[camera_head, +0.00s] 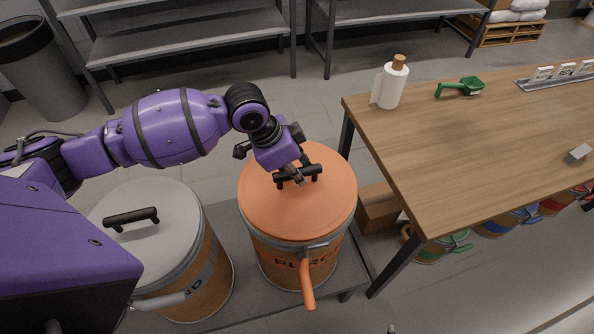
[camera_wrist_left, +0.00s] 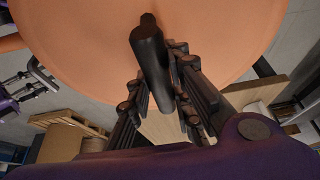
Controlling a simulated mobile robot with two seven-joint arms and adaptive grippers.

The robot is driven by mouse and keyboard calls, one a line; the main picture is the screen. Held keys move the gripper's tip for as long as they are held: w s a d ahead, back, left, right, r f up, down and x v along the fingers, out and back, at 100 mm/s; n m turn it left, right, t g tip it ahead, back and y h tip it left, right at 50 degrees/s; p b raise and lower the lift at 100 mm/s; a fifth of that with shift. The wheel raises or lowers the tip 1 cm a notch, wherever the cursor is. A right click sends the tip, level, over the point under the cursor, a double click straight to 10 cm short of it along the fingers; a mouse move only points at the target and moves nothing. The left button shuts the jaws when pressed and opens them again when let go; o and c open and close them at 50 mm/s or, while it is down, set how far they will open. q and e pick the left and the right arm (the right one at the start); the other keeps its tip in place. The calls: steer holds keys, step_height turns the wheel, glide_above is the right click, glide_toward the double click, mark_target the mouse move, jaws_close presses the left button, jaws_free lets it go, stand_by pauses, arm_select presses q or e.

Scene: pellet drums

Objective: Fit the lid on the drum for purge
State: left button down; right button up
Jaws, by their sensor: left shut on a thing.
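The purge drum (camera_head: 285,262) is orange and brown with "PURGE" lettering, and stands upright on a low grey platform. An orange lid (camera_head: 265,210) with a black bar handle (camera_head: 314,171) lies over its top; whether it is fully seated cannot be told. My left gripper (camera_head: 299,178) is above the lid, shut on the handle. In the left wrist view the fingers (camera_wrist_left: 165,85) lie on both sides of the handle (camera_wrist_left: 148,55), with the orange lid (camera_wrist_left: 90,35) behind. An orange lever (camera_head: 307,284) hangs at the drum's front. My right gripper is not in view.
A second drum with a grey lid (camera_head: 150,245) stands to the left on the platform (camera_head: 225,215). A cardboard box (camera_head: 377,208) sits beside the drum. Metal shelves (camera_head: 190,45) stand behind.

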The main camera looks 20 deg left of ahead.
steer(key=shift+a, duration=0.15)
arm_select(q)
steer(key=shift+f, duration=0.15)
steer(key=shift+f, duration=0.15)
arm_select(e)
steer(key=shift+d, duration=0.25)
arm_select(q)
steer(key=shift+f, duration=0.1)
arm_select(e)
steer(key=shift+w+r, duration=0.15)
arm_select(q)
steer(key=shift+f, duration=0.2)
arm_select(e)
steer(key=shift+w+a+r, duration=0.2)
